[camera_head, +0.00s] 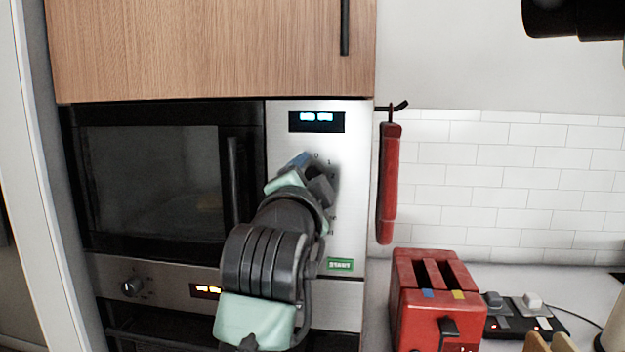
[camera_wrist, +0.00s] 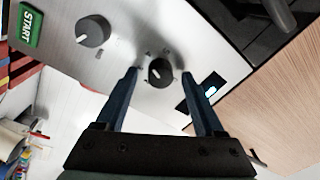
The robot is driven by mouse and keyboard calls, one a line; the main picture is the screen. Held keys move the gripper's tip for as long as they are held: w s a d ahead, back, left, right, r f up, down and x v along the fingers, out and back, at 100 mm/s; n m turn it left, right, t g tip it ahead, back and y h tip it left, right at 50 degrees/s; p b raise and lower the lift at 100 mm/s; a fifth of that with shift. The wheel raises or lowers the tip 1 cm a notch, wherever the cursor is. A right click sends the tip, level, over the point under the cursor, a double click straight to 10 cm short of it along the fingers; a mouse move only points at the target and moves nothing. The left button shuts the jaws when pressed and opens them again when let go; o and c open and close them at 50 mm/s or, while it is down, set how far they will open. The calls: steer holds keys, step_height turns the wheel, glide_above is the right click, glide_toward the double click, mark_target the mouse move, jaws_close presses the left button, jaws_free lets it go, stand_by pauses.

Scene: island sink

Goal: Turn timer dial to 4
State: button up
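The microwave's control panel (camera_head: 346,130) is in the head view, with numbers 0 and 1 printed near my gripper (camera_head: 312,168). In the wrist view my gripper (camera_wrist: 160,75) is open. Its two blue fingers stand either side of a black dial (camera_wrist: 160,72) near the display, with a visible gap on each side. A second, grey dial (camera_wrist: 93,31) with a white pointer lies closer to the green START button (camera_wrist: 30,24). My arm hides both dials in the head view.
The microwave door handle (camera_head: 235,180) is just left of my arm. A red cloth or mitt (camera_head: 388,185) hangs at the panel's right. A red toaster (camera_head: 430,300) stands on the counter at lower right. A wooden cabinet (camera_head: 200,50) is above.

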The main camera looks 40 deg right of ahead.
steer(key=b+v, duration=0.3)
steer(key=v, duration=1)
steer(key=s+a+r+n+t+y+p, duration=0.2)
steer(key=a+r+n+t+y, duration=0.5)
steer(key=a+n, duration=0.4)
steer(key=s+a+r+n+t+y+p, duration=0.3)
steer(key=a+r+n+t+y, duration=0.4)
steer(key=a+n, duration=0.4)
steer(key=a+r+t, duration=0.1)
steer(key=a+r, duration=0.1)
steer(key=a, duration=0.1)
steer(key=shift+s+r+p, duration=0.2)
steer(key=shift+r+p, duration=0.15)
steer(key=shift+f, duration=0.1)
